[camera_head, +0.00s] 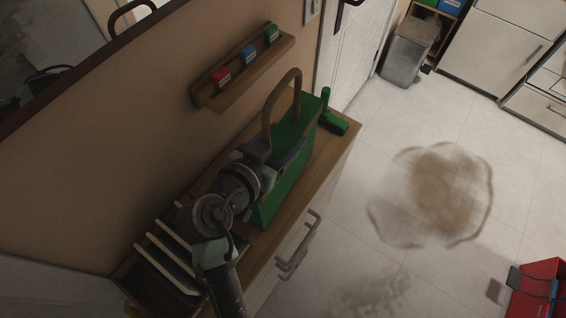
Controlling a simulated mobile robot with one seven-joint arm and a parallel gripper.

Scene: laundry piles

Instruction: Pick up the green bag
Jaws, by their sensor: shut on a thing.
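The green bag (272,203) stands on the wooden top of a cabinet against the wall. Its brown looped handle (268,108) rises above it. My gripper (290,156) is at the upper part of the bag, shut on it. My arm comes in from the bottom and covers part of the bag's left side. The fingertips are dark and hard to make out against the bag.
A slatted rack (168,258) is at the cabinet's near end. A wall shelf (246,76) holds small red, blue and green boxes. A red bag (541,284) is on the stained floor (385,185).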

